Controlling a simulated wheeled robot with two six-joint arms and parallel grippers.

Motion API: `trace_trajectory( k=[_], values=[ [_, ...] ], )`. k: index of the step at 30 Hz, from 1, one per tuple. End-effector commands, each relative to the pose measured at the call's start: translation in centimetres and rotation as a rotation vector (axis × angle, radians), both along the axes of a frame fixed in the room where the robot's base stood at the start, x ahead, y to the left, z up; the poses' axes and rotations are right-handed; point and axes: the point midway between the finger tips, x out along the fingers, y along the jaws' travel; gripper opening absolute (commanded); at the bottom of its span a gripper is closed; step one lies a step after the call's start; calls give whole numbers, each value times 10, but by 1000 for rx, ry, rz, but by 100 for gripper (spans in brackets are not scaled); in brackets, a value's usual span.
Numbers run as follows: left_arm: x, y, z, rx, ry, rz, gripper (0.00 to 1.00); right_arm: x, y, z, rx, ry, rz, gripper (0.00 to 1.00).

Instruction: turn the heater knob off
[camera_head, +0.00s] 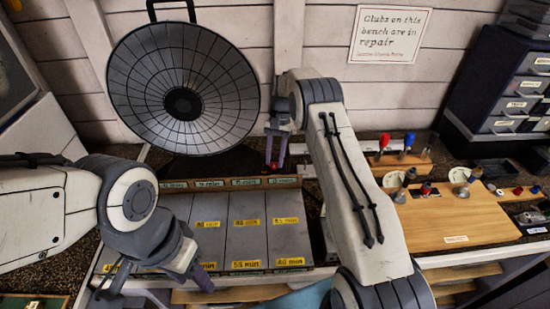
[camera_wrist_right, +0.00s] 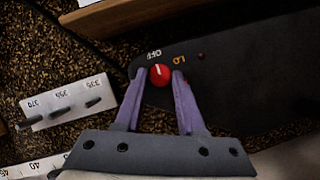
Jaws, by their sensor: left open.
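The heater knob (camera_wrist_right: 159,75) is small, round and red, with a pale pointer mark on its upper part in the right wrist view. It sits on the dark heater base, close to the printed OFF (camera_wrist_right: 153,54) and LO (camera_wrist_right: 179,60) labels. My right gripper (camera_wrist_right: 160,74) has its two purple fingertips on either side of the knob, very close to it; whether they press on it I cannot tell. In the head view the right gripper (camera_head: 276,158) is at the base of the round heater dish (camera_head: 215,75). My left gripper (camera_head: 180,284) is open and empty over the labelled tray.
The grey tray (camera_head: 233,242) with yellow time labels lies in front of the heater. A wooden board (camera_head: 465,222) with several small parts is at right, before the drawer cabinet (camera_head: 520,100).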

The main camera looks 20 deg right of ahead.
Motion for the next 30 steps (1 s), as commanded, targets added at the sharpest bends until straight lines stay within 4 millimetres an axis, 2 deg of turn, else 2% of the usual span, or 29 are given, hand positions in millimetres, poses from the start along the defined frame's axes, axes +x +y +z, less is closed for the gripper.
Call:
trace_trajectory(
  k=[1,2,14,23,30],
  values=[
    [0,0,0,0,0,0,50,0,0,0,0,0,0,60],
    [0,0,0,0,0,0,50,0,0,0,0,0,0,66],
    [0,0,-3,0,0,0,50,2,-1,4,0,-2,-2,66],
    [0,0,-17,0,0,-1,50,17,-13,47,0,-6,-2,66],
    [0,0,-8,1,1,-1,50,25,-19,77,0,-1,-1,66]
  ],
)
